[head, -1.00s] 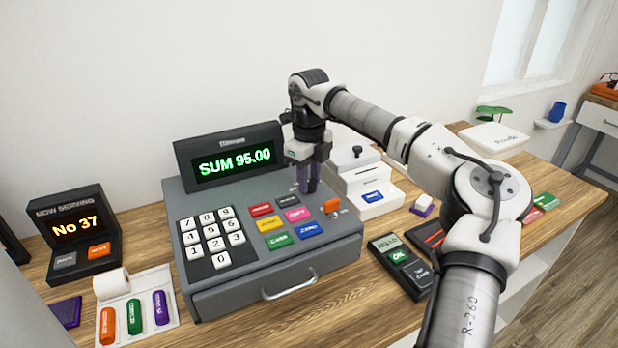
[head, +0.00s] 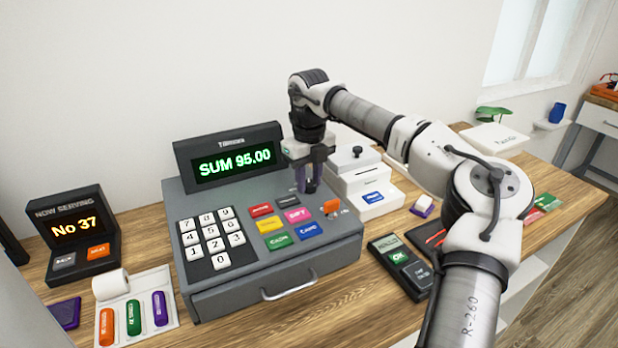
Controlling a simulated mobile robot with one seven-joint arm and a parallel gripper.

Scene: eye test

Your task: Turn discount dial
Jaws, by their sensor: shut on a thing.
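The grey cash register (head: 345,250) stands on the wooden counter, and its display (head: 233,164) reads "SUM 95.00". My gripper (head: 307,188) points down at the back right of the register's top, behind the coloured keys. Its dark fingers are shut on the discount dial, which is mostly hidden between and behind them, so its setting cannot be read.
Right of the register are a white box with a blue label (head: 372,197) and a card terminal (head: 398,262). At left stand a "No 37" display (head: 75,226) and a white tray (head: 146,322) with coloured rolls. The register's drawer is shut.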

